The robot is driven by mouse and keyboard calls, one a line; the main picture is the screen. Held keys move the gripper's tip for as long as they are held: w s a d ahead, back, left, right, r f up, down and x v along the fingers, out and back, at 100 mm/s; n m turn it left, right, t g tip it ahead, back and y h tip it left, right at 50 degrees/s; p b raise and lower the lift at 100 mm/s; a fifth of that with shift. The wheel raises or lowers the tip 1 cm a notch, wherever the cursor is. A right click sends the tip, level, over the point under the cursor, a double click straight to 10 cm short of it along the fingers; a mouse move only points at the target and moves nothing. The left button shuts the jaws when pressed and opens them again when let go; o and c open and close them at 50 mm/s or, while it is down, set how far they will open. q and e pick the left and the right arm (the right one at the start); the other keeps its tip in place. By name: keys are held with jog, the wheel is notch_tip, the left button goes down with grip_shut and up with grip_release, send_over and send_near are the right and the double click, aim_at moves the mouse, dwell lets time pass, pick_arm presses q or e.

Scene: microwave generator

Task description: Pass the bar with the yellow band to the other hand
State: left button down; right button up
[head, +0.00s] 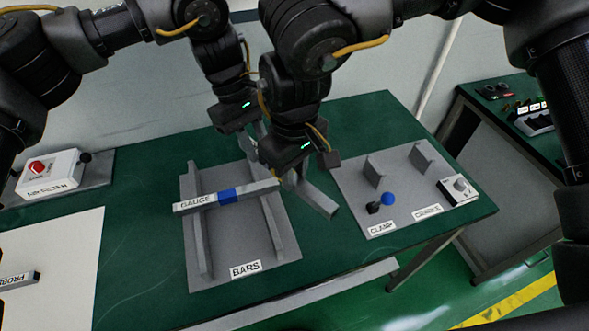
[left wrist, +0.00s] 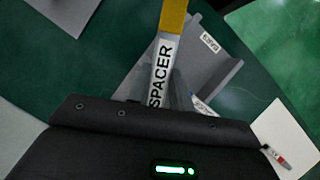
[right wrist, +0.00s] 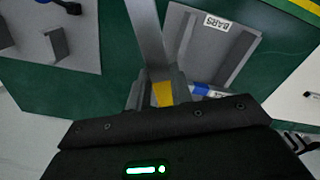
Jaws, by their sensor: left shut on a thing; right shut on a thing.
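The bar with the yellow band is grey and labelled SPACER in the left wrist view (left wrist: 162,75). Its yellow band shows at the top there. My left gripper (head: 262,132) is shut on the bar; its fingers are mostly hidden in the head view. My right gripper (head: 288,180) is also shut on the bar, and the yellow band (right wrist: 163,94) shows between its fingers in the right wrist view. A grey end of the bar (head: 318,200) sticks out to the lower right of the right gripper in the head view. The bar is held above the table.
A GAUGE bar (head: 195,203) with a blue band lies across the grey BARS rack (head: 220,278), below my grippers. At right, a grey plate (head: 350,205) carries uprights, a blue-knobbed clamp (head: 388,199) and a white box (head: 459,189). Green table (head: 130,250) is clear left of the rack.

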pick_arm(q)
jog(key=c, duration=1.2)
grip_release()
jog(key=shift+o, duration=0.2)
